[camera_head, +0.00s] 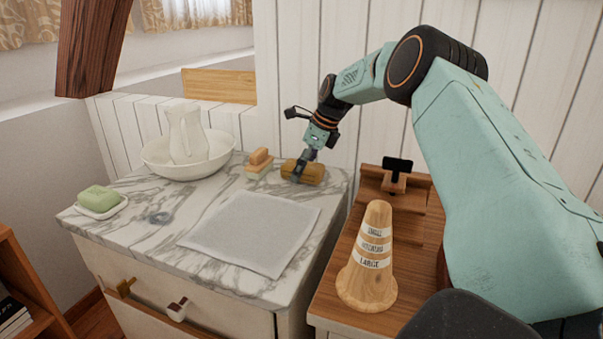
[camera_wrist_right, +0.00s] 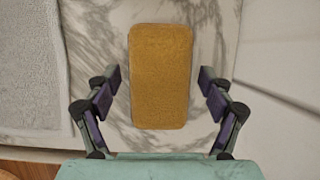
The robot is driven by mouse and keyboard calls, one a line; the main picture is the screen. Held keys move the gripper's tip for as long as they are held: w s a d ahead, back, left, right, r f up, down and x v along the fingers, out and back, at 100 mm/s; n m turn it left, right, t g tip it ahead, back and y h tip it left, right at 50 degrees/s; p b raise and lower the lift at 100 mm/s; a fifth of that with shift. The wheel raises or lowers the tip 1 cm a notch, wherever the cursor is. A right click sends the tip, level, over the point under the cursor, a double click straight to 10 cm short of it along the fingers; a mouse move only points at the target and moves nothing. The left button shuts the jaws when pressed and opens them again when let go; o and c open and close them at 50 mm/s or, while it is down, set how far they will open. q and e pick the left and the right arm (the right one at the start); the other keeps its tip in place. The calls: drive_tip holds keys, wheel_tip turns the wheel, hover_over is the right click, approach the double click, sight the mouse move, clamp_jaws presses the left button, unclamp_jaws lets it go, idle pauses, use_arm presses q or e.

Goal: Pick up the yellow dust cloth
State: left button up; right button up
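The yellow dust cloth (camera_head: 312,174) is a mustard-coloured, rounded block shape lying on the marble top at its back right. In the right wrist view the cloth (camera_wrist_right: 161,75) lies lengthwise between the fingers, with a gap on each side. My right gripper (camera_head: 297,178) is at the cloth from above; in its wrist view the gripper (camera_wrist_right: 161,88) is open, with a finger either side of the cloth and neither visibly touching it. My left gripper is not in view.
The marble-topped dresser (camera_head: 150,240) holds a grey towel (camera_head: 250,232), a white pitcher in a basin (camera_head: 187,150), a brush (camera_head: 260,158) and green soap on a dish (camera_head: 98,198). A wooden cone (camera_head: 368,265) stands on the cabinet at right. A wall is behind.

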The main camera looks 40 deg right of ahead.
drive_tip(key=shift+a+r, duration=0.15)
drive_tip(key=shift+a, duration=0.05)
drive_tip(key=shift+c, duration=0.7)
drive_tip(key=shift+s+r, duration=0.1)
drive_tip(key=shift+s, duration=0.05)
drive_tip(key=shift+c, duration=0.7)
drive_tip(key=shift+s+d, duration=0.2)
drive_tip(key=shift+d, duration=0.15)
drive_tip(key=c, duration=0.3)
drive_tip(key=shift+w+a, duration=0.2)
drive_tip(key=shift+a, duration=0.1)
drive_tip(key=c, duration=0.5)
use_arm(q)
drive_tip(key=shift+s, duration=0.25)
use_arm(e)
drive_tip(key=shift+s+d+f, duration=0.1)
drive_tip(key=shift+d+f, duration=0.05)
drive_tip(key=shift+f, duration=0.05)
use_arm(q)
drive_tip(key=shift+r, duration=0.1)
use_arm(e)
drive_tip(key=shift+r, duration=0.1)
wheel_tip(320, 180, up, 9)
drive_tip(key=p, duration=0.4)
drive_tip(key=shift+r, duration=0.5)
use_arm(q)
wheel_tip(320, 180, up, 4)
